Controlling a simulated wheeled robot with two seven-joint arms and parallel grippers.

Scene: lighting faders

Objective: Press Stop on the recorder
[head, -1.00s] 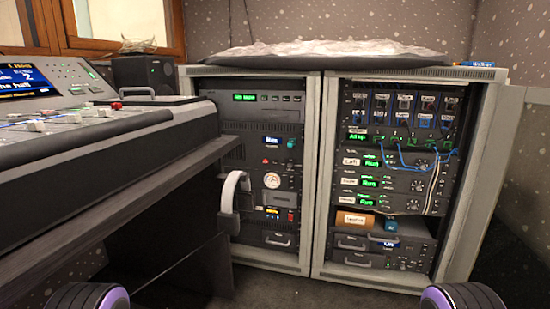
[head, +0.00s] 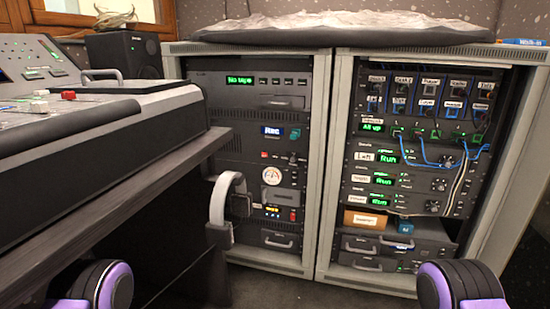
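The left rack holds a black unit with a small blue display reading "Rec" (head: 272,131), which looks like the recorder. A teal button (head: 295,134) sits right of that display, and a small red button (head: 264,154) sits below it. The labels by these buttons are too small to read. Above is a unit with a green display reading "No tape" (head: 239,80) and a row of several small buttons. Neither gripper is in view. Only purple-and-black parts of my arms show at the bottom left and bottom right, well short of the racks.
The mixing desk (head: 90,125) fills the left side, its edge near the left rack. White headphones (head: 226,200) hang in front of that rack's lower left. The right rack (head: 327,150) holds several units with green displays and blue cables. Dark floor lies in front.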

